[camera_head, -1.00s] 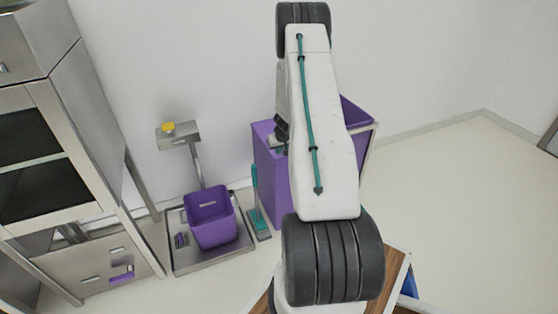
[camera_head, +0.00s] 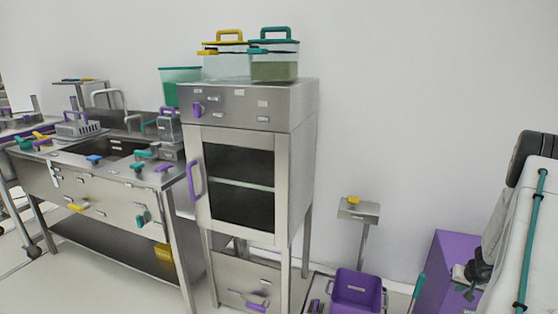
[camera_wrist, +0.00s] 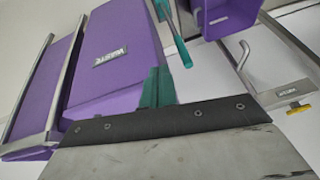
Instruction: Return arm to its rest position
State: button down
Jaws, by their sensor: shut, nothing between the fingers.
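My gripper (camera_wrist: 159,76) shows in the wrist view as two teal fingers side by side, shut and empty. They show in front of a purple waste bin (camera_wrist: 113,40). I see no contact between them, but the gap is hard to judge. In the head view my raised arm is at the right edge, partly cut off by the frame. Its wrist end hangs by the purple waste bin (camera_head: 440,270), and the fingers cannot be made out there.
A teal-handled tool (camera_wrist: 173,30) stands beside the waste bin. A scale (camera_head: 358,209) with a purple bin (camera_head: 357,291) is left of it. A steel cabinet (camera_head: 305,150) carries lidded containers. A sink counter (camera_head: 110,185) stands at left.

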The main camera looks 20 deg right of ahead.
jog(key=w+a+r+n+g+y, duration=0.1)
jog(key=a+r+y, duration=0.2)
jog(key=a+r, duration=1.1)
jog(key=w+a+r+g+y, duration=0.15)
jog(key=a+r+y, duration=0.25)
jog(key=a+r, duration=1)
jog(key=s+a+r+n+h, duration=0.1)
jog(key=s+a+r+n, duration=0.1)
jog(key=s+a+r, duration=0.3)
jog(key=s+a+r+n+h, duration=0.2)
jog(key=s+a+r, duration=0.3)
jog(key=a, duration=0.8)
jog(key=s+a+r+n+h, duration=0.1)
jog(key=s+a+r+n, duration=0.3)
jog(key=s+a, duration=0.5)
jog(key=shift+a+r+h, duration=0.3)
jog(key=shift+a+r, duration=0.15)
jog(key=shift+r, duration=0.15)
